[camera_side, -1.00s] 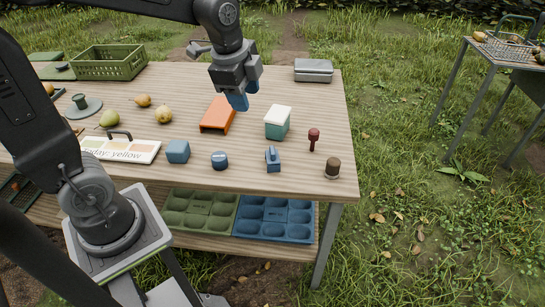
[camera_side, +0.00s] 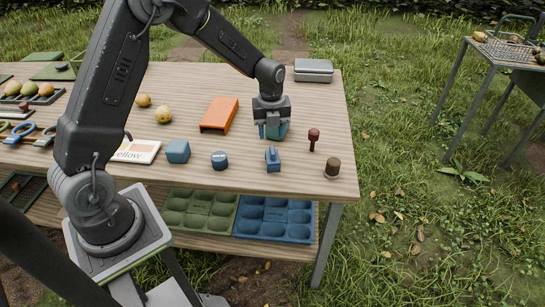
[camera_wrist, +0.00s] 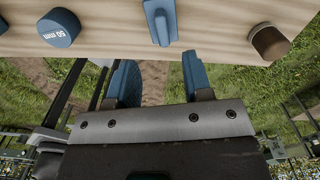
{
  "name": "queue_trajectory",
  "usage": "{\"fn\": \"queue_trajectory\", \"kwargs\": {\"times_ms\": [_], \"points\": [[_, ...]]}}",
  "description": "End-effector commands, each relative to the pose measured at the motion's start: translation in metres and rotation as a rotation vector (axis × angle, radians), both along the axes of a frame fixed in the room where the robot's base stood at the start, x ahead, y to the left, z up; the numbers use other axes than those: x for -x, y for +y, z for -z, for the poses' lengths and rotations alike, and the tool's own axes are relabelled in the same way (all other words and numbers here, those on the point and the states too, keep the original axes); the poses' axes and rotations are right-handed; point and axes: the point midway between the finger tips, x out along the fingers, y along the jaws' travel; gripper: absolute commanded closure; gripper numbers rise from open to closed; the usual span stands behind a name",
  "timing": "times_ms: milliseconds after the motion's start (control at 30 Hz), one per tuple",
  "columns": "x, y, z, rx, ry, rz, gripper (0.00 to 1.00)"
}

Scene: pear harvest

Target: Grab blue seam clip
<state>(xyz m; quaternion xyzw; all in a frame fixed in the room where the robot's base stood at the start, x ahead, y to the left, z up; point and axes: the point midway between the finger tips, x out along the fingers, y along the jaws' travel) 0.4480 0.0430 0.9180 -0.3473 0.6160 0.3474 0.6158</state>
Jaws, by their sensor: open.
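The blue seam clip (camera_side: 272,160) stands near the front edge of the wooden table, right of the round blue piece.
The round blue piece (camera_side: 219,161) marked 50 mm and a blue block (camera_side: 178,151) stand left of the clip. A dark red stamp-like thing (camera_side: 313,139) and a brown-topped cylinder (camera_side: 332,168) stand right. An orange holder (camera_side: 219,115) lies behind.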

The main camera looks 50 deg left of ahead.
Motion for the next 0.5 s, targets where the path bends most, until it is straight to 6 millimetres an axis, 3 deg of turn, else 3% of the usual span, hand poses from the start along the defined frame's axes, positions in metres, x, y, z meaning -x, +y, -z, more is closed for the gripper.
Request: {"fn": "queue_trajectory", "kwargs": {"times_ms": [100,367,500], "points": [[0.000,0.000,0.017,0.001,0.003,0.000,0.54],[-0.001,0.000,0.037,0.001,0.003,-0.001,0.54],[-0.004,0.000,0.059,0.000,0.004,-0.001,0.54]]}}
